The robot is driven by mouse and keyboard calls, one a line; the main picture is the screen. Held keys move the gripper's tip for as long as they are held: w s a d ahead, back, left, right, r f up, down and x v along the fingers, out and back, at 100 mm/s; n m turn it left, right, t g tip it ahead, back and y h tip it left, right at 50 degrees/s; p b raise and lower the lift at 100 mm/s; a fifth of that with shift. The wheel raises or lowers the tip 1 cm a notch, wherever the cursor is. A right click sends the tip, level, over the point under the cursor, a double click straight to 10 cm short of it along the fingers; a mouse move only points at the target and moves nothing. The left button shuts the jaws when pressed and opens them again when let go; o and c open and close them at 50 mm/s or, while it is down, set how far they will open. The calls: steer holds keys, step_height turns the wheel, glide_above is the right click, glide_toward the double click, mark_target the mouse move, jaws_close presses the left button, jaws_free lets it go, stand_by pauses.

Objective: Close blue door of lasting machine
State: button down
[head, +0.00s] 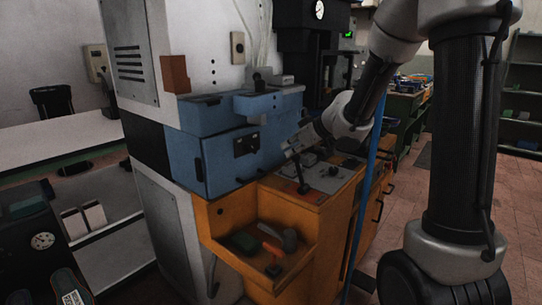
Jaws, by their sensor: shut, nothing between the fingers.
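The lasting machine has a blue door (226,163) on its front, below a blue upper housing (213,114). The door has a black latch or handle plate (246,145). Its left edge stands out a little from the machine body; I cannot tell whether it is fully shut. My gripper (289,152) is to the right of the door, above the orange cabinet's control panel. It is shut and empty. It appears apart from the door, but the exact gap is unclear. Its fingertips are small and dark here.
The orange cabinet (282,204) juts out below the door, with an open tray holding tools and a panel with levers (327,176). A blue vertical pole (366,190) stands right of it. A white table (60,138) is at left. Open floor lies at right.

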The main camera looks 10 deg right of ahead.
steer(key=shift+m+h, duration=0.4)
steer(key=shift+m, duration=0.1)
steer(key=shift+w+r+x, duration=0.15)
steer(key=shift+x, duration=2)
steer(key=shift+w+r+x, duration=0.15)
steer(key=shift+x, duration=2.05)
steer(key=shift+w+r+x, duration=0.15)
steer(key=shift+x, duration=2)
steer(key=w, duration=0.1)
steer(key=w+a, duration=0.1)
steer(key=shift+w+r, duration=0.15)
steer(key=shift+w, duration=0.2)
